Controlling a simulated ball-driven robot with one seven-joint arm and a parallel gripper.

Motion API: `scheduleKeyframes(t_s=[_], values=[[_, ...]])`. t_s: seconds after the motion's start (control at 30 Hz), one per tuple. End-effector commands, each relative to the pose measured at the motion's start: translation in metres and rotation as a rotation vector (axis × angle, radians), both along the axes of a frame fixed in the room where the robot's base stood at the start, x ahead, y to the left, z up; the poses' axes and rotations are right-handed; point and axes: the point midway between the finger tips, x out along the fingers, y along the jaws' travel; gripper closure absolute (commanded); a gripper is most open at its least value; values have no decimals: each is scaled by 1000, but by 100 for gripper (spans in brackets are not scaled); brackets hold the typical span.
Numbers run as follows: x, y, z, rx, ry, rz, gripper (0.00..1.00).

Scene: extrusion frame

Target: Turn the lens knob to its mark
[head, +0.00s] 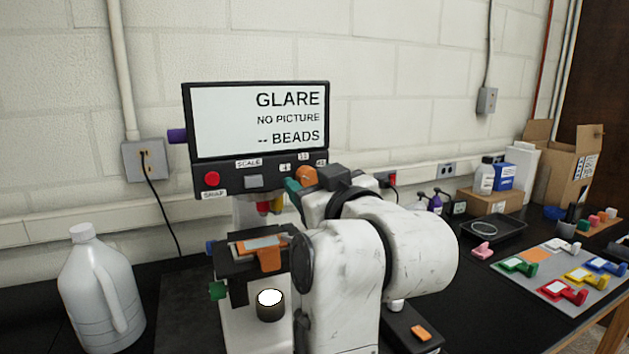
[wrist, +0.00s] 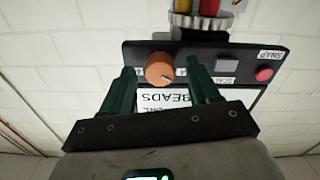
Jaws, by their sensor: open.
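The orange lens knob (head: 306,176) is on the front panel of the microscope unit, below its screen (head: 258,122). Small number labels sit around it, partly hidden by my arm. In the wrist view, which is upside down, the knob (wrist: 157,65) shows a white pointer line towards its lower right. My gripper (wrist: 161,68) is open, with one dark green finger on each side of the knob and gaps visible; I cannot tell whether the tips reach around it. In the head view, one green fingertip of my gripper (head: 292,185) shows just left of the knob.
The screen reads "GLARE", "NO PICTURE", "-- BEADS". A red SNAP button (head: 212,179) and a grey SCALE button (head: 254,181) share the panel. Below are the stage (head: 235,266) and a lit lamp (head: 270,303). A jug (head: 98,295) stands left; a card of coloured clips (head: 559,272) lies right.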

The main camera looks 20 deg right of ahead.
Motion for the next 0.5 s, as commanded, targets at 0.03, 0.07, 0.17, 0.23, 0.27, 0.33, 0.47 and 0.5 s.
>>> scheduleKeyframes(t_s=[0.03, 0.07, 0.17, 0.23, 0.27, 0.33, 0.47, 0.5], values=[[0, 0, 0, 0, 0, 0, 39], [0, 0, 0, 0, 0, 0, 39], [0, 0, 0, 0, 0, 0, 41], [0, 0, 0, 0, 0, 0, 48], [0, 0, 0, 0, 0, 0, 50], [0, 0, 0, 0, 0, 0, 57], [0, 0, 0, 0, 0, 0, 70], [0, 0, 0, 0, 0, 0, 73]])
